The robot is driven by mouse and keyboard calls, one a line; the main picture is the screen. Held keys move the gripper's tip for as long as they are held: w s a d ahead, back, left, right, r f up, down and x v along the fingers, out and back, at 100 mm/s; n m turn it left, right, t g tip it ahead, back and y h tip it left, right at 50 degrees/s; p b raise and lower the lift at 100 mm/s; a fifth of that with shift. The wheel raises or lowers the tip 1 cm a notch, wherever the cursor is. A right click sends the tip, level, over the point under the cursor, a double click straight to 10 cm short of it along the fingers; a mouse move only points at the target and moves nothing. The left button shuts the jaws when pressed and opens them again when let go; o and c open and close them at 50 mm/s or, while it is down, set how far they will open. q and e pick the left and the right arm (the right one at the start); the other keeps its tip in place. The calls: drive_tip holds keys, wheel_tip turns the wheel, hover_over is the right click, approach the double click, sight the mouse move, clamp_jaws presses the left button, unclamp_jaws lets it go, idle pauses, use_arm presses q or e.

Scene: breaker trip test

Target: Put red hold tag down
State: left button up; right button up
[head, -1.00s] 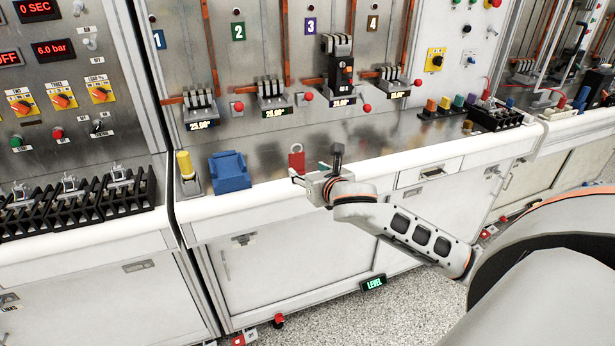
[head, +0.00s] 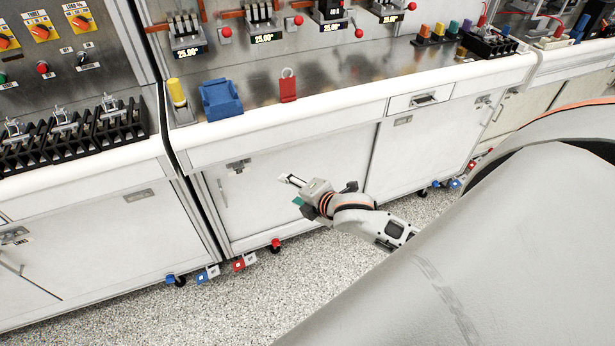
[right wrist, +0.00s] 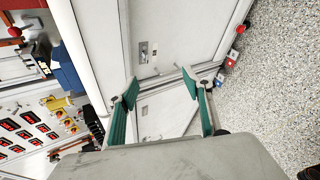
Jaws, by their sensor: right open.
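The red hold tag (head: 288,89) with its pale loop on top is on the metal bench top, near the white front edge, right of the blue holder. My right gripper (head: 288,190) is below the bench edge, in front of the white cabinet doors, apart from the tag. The right wrist view shows its two green-padded fingers (right wrist: 160,90) spread wide with nothing between them. My left gripper is not in view.
A blue holder (head: 221,98) and a yellow cylinder (head: 177,93) stand left of the tag. Breakers (head: 262,22) line the panel behind. A black rack (head: 490,43) stands at the right.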

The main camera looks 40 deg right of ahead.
drive_tip(key=s+a+f+m, duration=0.4)
drive_tip(key=s+f+m, duration=0.3)
drive_tip(key=s+m, duration=0.1)
drive_tip(key=s+a+f+m+g+y, duration=0.1)
drive_tip(key=s+a+f+m, duration=0.3)
drive_tip(key=s+f+m, duration=0.2)
drive_tip(key=s+m, duration=0.2)
drive_tip(key=s, duration=0.2)
drive_tip(key=shift+s+a+f+m, duration=0.3)
drive_tip(key=shift+s+f, duration=0.05)
